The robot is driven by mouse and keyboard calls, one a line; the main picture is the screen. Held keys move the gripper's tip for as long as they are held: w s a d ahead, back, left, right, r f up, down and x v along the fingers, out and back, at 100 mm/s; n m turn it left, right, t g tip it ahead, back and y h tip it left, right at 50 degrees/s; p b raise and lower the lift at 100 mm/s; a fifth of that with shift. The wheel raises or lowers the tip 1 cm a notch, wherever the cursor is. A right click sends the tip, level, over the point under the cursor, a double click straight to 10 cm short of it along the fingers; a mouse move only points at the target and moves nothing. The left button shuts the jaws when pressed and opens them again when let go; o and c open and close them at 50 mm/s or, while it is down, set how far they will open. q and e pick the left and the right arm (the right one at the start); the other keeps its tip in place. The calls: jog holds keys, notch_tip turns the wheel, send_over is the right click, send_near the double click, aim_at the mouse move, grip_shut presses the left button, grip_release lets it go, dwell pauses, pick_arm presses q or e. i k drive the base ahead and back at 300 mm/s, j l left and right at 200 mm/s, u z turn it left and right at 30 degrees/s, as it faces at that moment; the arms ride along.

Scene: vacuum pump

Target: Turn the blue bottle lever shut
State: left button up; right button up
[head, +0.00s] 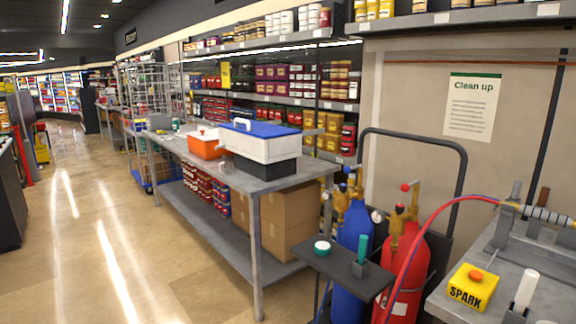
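The blue bottle (357,224) stands upright at the lower right, in front of a dark hand-truck frame. A dark shelf with a green-handled item hides part of the blue bottle's lower body. Neither of my grippers shows in this view.
The dark shelf (318,262) juts out in front of the bottles. A red hose (425,228) arcs to the grey bench at right, which carries a yellow SPARK box (472,287). A long metal table (262,182) stands left of the bottles. The floor (120,250) at left is clear.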

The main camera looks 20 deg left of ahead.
aim_at(347, 169)
jog(key=u, duration=0.1)
jog(key=i+j+z, duration=0.1)
jog(key=i, duration=0.45)
jog(key=i+j+z, duration=0.15)
jog(key=i, duration=0.35)
